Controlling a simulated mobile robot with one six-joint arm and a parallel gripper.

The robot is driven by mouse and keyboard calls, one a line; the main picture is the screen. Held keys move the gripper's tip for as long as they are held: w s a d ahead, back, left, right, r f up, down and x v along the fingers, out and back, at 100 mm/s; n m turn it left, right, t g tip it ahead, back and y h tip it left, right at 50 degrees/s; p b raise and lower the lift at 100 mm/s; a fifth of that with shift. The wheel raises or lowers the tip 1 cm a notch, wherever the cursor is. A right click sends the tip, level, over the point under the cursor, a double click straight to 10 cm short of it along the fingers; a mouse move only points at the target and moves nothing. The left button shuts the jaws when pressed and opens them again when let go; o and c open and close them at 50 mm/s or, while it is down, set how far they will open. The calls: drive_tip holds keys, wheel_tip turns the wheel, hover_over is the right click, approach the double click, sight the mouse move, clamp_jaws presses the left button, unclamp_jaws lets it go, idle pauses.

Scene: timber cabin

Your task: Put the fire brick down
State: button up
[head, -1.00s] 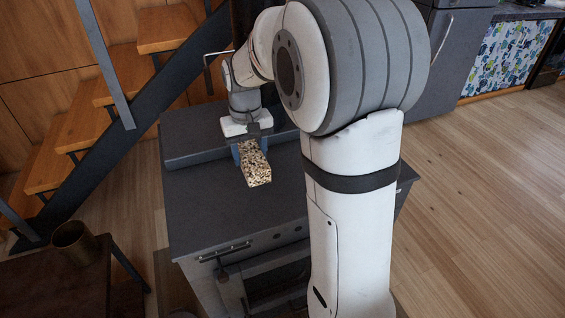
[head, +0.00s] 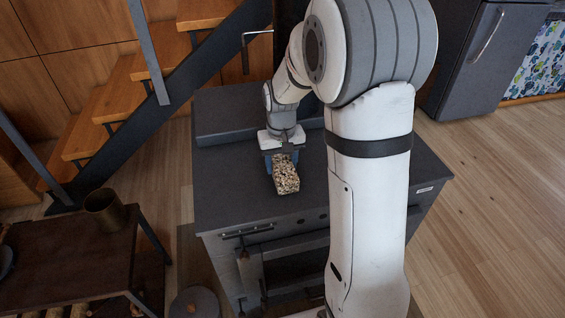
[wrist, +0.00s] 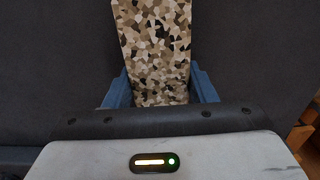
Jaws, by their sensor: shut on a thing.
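The fire brick (head: 285,178) is a speckled tan, black and cream block. My gripper (head: 282,160) is shut on it, with blue fingers on both sides of its near end. In the wrist view the brick (wrist: 155,50) runs away from the blue fingers (wrist: 160,90) toward the top edge. The brick is over the dark grey top of the stove (head: 235,185). I cannot tell whether its underside touches the stove top or hangs a little above it.
A raised ledge (head: 225,112) runs along the stove's back. Wooden stairs (head: 105,125) stand behind left. A dark table (head: 70,250) with a brass-coloured pot (head: 104,210) is at the left. A grey fridge (head: 475,65) stands at the back right. The stove top is clear around the brick.

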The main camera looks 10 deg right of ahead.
sight(282, 161)
drive_tip(key=shift+f, duration=0.15)
drive_tip(key=o, duration=1.4)
wheel_tip(282, 161, up, 12)
drive_tip(key=p, duration=0.1)
drive_tip(key=s, duration=0.6)
drive_tip(key=s+t, duration=0.1)
drive_tip(key=s, duration=0.6)
drive_tip(key=s+t, duration=0.1)
drive_tip(key=s, duration=0.6)
drive_tip(key=shift+s+f, duration=0.1)
drive_tip(key=shift+f, duration=0.2)
